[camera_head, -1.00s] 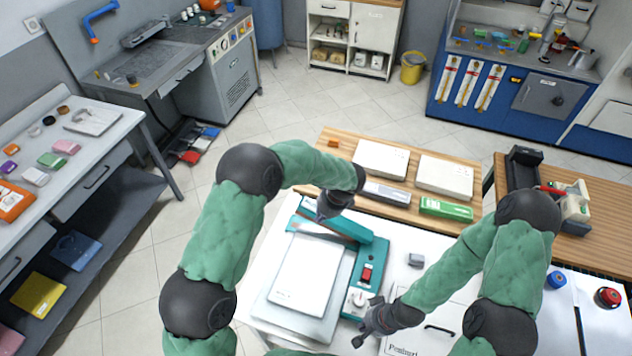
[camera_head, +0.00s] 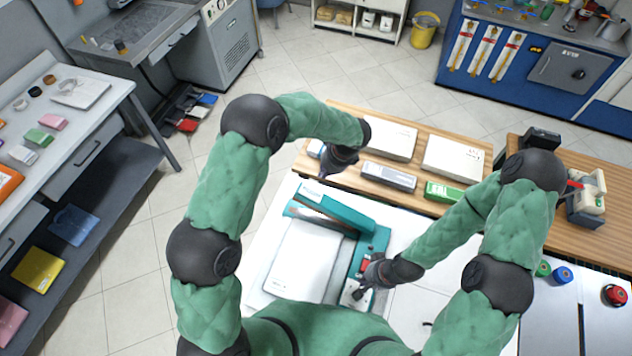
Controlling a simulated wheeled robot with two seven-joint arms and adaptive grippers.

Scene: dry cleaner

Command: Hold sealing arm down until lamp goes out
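The teal heat sealer (camera_head: 378,244) stands on the white worktop, with a flat white packet (camera_head: 300,256) lying against its near side. Its teal sealing arm (camera_head: 338,207) runs across the back; a strip shows beneath it, and I cannot tell whether it is fully down. My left gripper (camera_head: 326,172) is above and behind the sealing arm, apparently not touching it; its opening is unclear. My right gripper (camera_head: 368,284) is over the control panel, beside the red switch (camera_head: 364,264) and pale dial (camera_head: 350,291), partly covering them. Contact is unclear. I cannot make out a lit lamp.
Behind the sealer, a wooden surface (camera_head: 345,108) carries white boxes (camera_head: 452,160), a grey box (camera_head: 388,177) and a green box (camera_head: 440,192). Blue spool (camera_head: 563,275) and red button (camera_head: 614,295) stand at the right. My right forearm hides part of the worktop.

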